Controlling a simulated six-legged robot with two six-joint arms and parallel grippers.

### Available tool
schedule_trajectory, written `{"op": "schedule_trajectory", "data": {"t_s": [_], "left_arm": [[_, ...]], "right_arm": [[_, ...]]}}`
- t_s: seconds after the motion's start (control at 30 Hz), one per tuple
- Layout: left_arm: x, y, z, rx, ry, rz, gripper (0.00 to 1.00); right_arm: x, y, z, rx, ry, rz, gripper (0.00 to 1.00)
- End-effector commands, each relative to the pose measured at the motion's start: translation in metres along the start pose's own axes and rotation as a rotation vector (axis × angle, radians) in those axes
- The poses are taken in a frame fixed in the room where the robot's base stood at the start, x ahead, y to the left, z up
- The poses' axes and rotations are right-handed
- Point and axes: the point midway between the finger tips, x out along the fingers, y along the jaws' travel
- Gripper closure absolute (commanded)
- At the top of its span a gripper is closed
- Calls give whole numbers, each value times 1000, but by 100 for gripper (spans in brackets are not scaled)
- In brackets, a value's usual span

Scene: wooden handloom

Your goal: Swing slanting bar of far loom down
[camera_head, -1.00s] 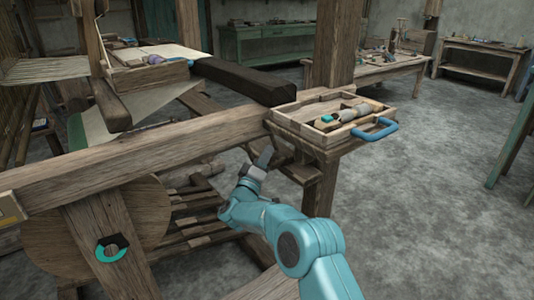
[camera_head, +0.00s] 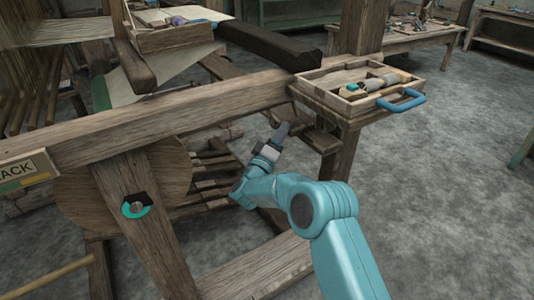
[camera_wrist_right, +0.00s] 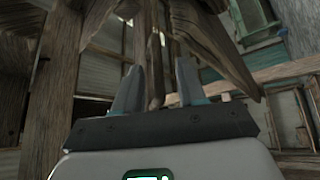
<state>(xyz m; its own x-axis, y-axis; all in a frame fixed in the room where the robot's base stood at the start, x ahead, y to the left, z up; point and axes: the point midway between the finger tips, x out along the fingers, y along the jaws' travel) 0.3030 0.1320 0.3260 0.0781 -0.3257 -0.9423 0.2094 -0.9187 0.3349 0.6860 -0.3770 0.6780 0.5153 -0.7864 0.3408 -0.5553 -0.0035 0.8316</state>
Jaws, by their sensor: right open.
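A wooden loom fills the left and middle of the head view, with a long level beam (camera_head: 190,115) across it. A thick wooden bar (camera_head: 125,180) slants down below this beam, with a teal and black round fitting on it. A dark bar (camera_head: 268,45) slants behind the beam. I cannot tell which of these is the bar the task names. My right gripper (camera_head: 281,132) is just below the beam, near the tray's support. In the right wrist view its open fingers (camera_wrist_right: 158,88) point up among wooden beams, with nothing clearly held. My left gripper is not in view.
A wooden tray (camera_head: 322,91) with tools and a blue handle (camera_head: 402,103) sits at the beam's right end, above my right gripper. A post (camera_head: 342,165) stands beneath it. Another table (camera_head: 428,42) stands behind. Grey floor at the right is clear.

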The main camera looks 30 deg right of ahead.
Motion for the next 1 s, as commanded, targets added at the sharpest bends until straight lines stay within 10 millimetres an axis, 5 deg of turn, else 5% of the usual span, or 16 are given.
{"op": "schedule_trajectory", "data": {"t_s": [0.2, 0.43, 1.0], "left_arm": [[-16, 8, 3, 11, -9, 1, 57], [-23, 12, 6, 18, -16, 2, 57], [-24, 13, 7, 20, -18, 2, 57]], "right_arm": [[-60, 2, -3, -2, 3, -6, 60], [-106, 0, -2, -1, 1, -3, 60], [-121, 0, 0, 0, -1, 1, 60]]}}
